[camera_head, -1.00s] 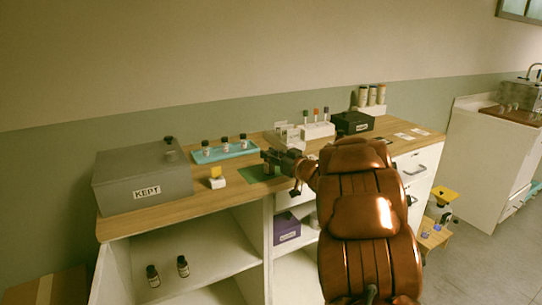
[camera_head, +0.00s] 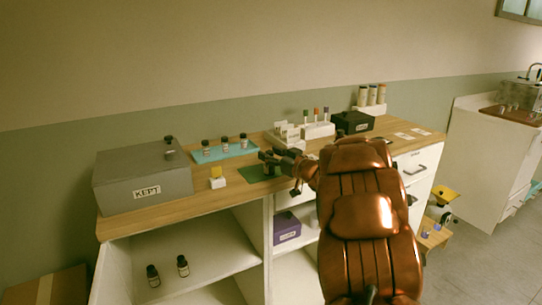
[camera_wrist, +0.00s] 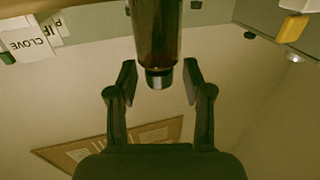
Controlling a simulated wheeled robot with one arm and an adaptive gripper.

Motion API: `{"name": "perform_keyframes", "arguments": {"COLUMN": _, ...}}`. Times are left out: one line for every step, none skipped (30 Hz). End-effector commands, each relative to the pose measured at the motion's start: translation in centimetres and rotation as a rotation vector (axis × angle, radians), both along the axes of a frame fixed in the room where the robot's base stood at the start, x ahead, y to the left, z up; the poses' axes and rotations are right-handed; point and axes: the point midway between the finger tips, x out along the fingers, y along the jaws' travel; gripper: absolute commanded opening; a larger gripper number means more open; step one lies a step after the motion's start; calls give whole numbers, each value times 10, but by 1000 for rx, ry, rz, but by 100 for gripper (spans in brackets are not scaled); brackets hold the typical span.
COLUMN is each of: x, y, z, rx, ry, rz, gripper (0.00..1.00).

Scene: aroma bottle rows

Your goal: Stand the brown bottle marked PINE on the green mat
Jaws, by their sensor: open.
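A brown bottle (camera_wrist: 157,30) with a dark cap fills the top middle of the wrist view, which is upside down. It looks upright, and no PINE label shows on this side. My gripper (camera_wrist: 159,72) is open, with one finger on each side of the bottle and visible gaps between. In the head view my gripper (camera_head: 272,162) is over the right part of the green mat (camera_head: 250,176). A small dark shape between its fingers there is probably the bottle. Its base is hidden, so I cannot tell whether it touches the mat.
A teal tray (camera_head: 232,154) with several bottles stands behind the mat. A white card rack (camera_head: 282,140) is close behind my gripper.

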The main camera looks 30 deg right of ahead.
Motion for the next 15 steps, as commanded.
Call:
{"name": "perform_keyframes", "arguments": {"x": -5, "y": -2, "z": 0, "rx": 0, "ry": 1, "rz": -3, "gripper": 50}}
{"name": "perform_keyframes", "arguments": {"x": -9, "y": -3, "z": 0, "rx": 0, "ry": 0, "rz": -3, "gripper": 50}}
{"name": "perform_keyframes", "arguments": {"x": -15, "y": -4, "z": 0, "rx": 0, "ry": 0, "rz": -3, "gripper": 50}}
{"name": "perform_keyframes", "arguments": {"x": -20, "y": -5, "z": 0, "rx": 1, "ry": -1, "rz": -4, "gripper": 50}}
{"name": "perform_keyframes", "arguments": {"x": -25, "y": -6, "z": 0, "rx": 1, "ry": -1, "rz": -5, "gripper": 50}}
{"name": "perform_keyframes", "arguments": {"x": -33, "y": -7, "z": -1, "rx": 1, "ry": 0, "rz": -4, "gripper": 50}}
{"name": "perform_keyframes", "arguments": {"x": -39, "y": -9, "z": -1, "rx": 1, "ry": 1, "rz": -5, "gripper": 50}}
{"name": "perform_keyframes", "arguments": {"x": -45, "y": -10, "z": -1, "rx": 1, "ry": 1, "rz": -7, "gripper": 50}}
{"name": "perform_keyframes", "arguments": {"x": -52, "y": -12, "z": -1, "rx": 1, "ry": 2, "rz": -7, "gripper": 50}}
{"name": "perform_keyframes", "arguments": {"x": -58, "y": -13, "z": -1, "rx": 0, "ry": 1, "rz": -7, "gripper": 50}}
{"name": "perform_keyframes", "arguments": {"x": -64, "y": -14, "z": 0, "rx": 0, "ry": 0, "rz": -6, "gripper": 50}}
{"name": "perform_keyframes", "arguments": {"x": -72, "y": -15, "z": 0, "rx": 0, "ry": -1, "rz": -5, "gripper": 50}}
{"name": "perform_keyframes", "arguments": {"x": -77, "y": -16, "z": 0, "rx": 0, "ry": 0, "rz": -6, "gripper": 50}}
{"name": "perform_keyframes", "arguments": {"x": -82, "y": -16, "z": 0, "rx": 0, "ry": 1, "rz": -5, "gripper": 50}}
{"name": "perform_keyframes", "arguments": {"x": -88, "y": -18, "z": -1, "rx": 0, "ry": 2, "rz": -6, "gripper": 50}}
